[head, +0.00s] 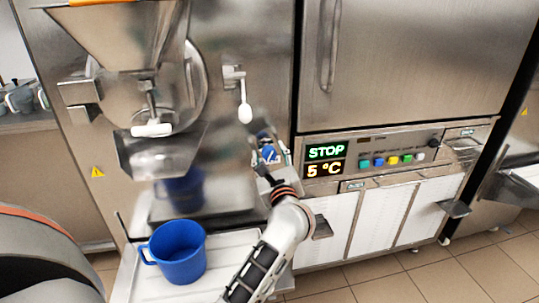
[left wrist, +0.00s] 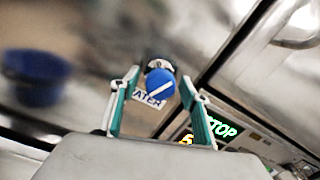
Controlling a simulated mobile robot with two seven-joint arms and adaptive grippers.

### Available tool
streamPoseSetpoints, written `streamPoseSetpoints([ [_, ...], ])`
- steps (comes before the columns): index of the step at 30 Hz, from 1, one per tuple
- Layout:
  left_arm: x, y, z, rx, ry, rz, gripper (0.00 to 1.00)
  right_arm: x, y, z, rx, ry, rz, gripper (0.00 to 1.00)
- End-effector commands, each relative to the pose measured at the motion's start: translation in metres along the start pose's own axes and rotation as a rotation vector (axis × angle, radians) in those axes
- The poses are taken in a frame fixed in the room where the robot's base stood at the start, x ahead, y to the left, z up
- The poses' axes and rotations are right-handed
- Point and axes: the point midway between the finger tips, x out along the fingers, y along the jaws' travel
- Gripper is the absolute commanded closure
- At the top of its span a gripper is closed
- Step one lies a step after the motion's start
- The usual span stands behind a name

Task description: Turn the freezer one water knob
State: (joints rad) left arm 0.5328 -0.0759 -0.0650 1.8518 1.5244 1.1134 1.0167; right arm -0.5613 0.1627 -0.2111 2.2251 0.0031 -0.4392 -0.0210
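The blue water knob (head: 269,154) is on the steel front of the freezer, left of the lit display. In the left wrist view the round blue knob (left wrist: 160,84) has a white line slanting across it, and a partly hidden label reading "ATER" beside it. My left gripper (head: 270,152) is in front of the knob and partly hides it in the head view. In the left wrist view its two teal-lined fingers (left wrist: 162,77) are spread apart, with the knob showing between the tips. I cannot tell whether they touch it. My right gripper is not in view.
A white-handled lever (head: 244,105) hangs above the knob. The hopper and spout (head: 150,130) are to the left. A blue jug (head: 178,254) stands on a white shelf below. The display (head: 325,160) and colored buttons (head: 392,160) are to the right.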

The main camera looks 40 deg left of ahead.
Motion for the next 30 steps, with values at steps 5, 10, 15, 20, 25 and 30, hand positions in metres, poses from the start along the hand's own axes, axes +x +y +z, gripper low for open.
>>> streamPoseSetpoints([
  [5, 0.000, 0.000, 0.000, 0.001, 0.000, 0.000, 0.55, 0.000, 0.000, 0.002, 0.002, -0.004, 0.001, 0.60],
  [10, -0.010, 0.000, -0.001, 0.002, 0.001, -0.001, 0.55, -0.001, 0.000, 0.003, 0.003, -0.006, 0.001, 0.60],
  [15, -0.036, 0.000, -0.001, 0.000, 0.003, -0.001, 0.55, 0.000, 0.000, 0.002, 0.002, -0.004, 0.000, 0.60],
  [20, -0.060, 0.000, -0.001, 0.001, 0.002, -0.001, 0.55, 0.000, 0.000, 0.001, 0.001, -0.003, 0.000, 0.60],
  [25, -0.073, 0.000, 0.000, 0.000, 0.001, 0.000, 0.55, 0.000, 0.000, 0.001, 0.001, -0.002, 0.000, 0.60],
  [30, -0.076, 0.000, 0.000, 0.000, 0.000, 0.000, 0.55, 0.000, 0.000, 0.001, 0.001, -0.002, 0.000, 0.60],
])
